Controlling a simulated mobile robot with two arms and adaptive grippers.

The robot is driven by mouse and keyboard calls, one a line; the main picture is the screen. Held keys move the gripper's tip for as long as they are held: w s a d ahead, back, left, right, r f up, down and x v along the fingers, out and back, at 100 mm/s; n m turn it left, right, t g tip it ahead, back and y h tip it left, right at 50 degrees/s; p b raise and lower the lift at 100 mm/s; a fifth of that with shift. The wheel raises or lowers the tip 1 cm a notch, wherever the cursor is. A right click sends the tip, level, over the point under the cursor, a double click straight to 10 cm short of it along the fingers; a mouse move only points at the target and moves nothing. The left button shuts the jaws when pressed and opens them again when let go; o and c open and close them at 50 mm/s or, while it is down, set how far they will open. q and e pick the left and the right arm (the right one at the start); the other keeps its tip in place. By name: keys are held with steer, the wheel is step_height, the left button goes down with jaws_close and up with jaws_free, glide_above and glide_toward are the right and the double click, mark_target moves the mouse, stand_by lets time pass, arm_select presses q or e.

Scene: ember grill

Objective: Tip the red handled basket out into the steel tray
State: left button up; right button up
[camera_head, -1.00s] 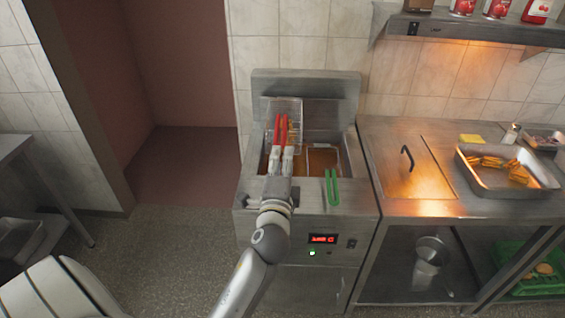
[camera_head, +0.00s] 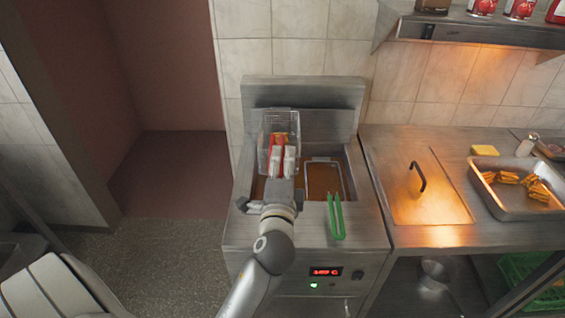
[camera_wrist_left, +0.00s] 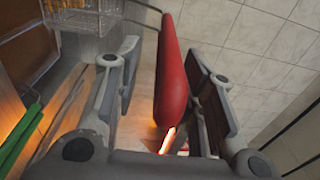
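The red handled basket (camera_head: 265,150) is a wire basket over the left side of the fryer, with golden food inside. Its red handle (camera_wrist_left: 172,75) runs between the fingers of my left gripper (camera_head: 283,163). In the left wrist view the fingers (camera_wrist_left: 165,80) stand apart, with a gap on the handle's left; the right finger is close to it, and contact is unclear. Part of the wire basket (camera_wrist_left: 85,15) shows at top left there. The steel tray (camera_head: 505,212) sits on the counter at right, holding golden pieces. My right gripper is not in view.
A green handle (camera_head: 336,217) belongs to the basket in the fryer's right well. A steel lid with a dark handle (camera_head: 417,177) lies between fryer and tray. A yellow block (camera_head: 484,150) and a shaker (camera_head: 526,145) stand behind the tray. A shelf (camera_head: 480,30) hangs above.

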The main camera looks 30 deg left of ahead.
arm_select(q)
steer(key=shift+s+d+r, duration=0.1)
steer(key=shift+s, duration=0.05)
steer(key=shift+c, duration=0.8)
jaws_close()
steer(key=c, duration=0.7)
jaws_free()
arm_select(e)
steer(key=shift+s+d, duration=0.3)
